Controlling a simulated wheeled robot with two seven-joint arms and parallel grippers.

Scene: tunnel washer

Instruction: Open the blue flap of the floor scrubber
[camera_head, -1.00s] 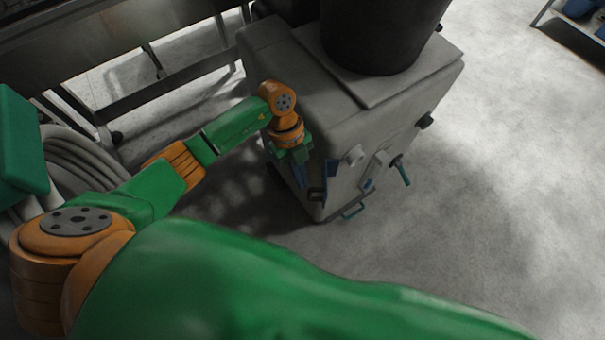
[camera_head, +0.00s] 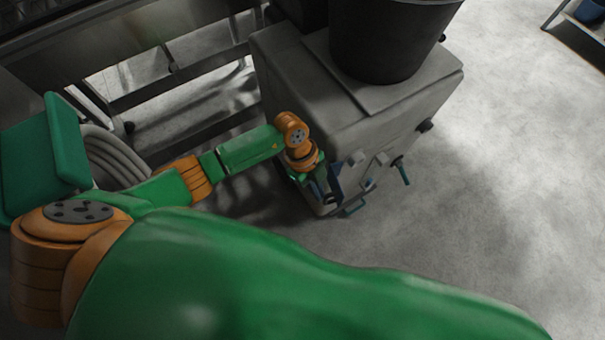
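The floor scrubber is a grey box-shaped machine (camera_head: 375,135) with its near end facing me. My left gripper (camera_head: 326,196) is at the lower left of this end, pointing down and close against it. Dark blue pieces (camera_head: 335,176) show beside the fingers; I cannot tell which belong to the flap and which to the gripper. I cannot tell whether the fingers touch the flap or whether they are open or shut. A thin blue bar (camera_head: 354,208) shows low on the scrubber, right of the gripper. My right gripper is not in view.
A black bucket (camera_head: 388,40) stands on the scrubber. A blue-grey lever (camera_head: 402,172) and grey knobs (camera_head: 356,158) stick out right of the gripper. A metal frame (camera_head: 180,75) and grey hose (camera_head: 112,158) are at left.

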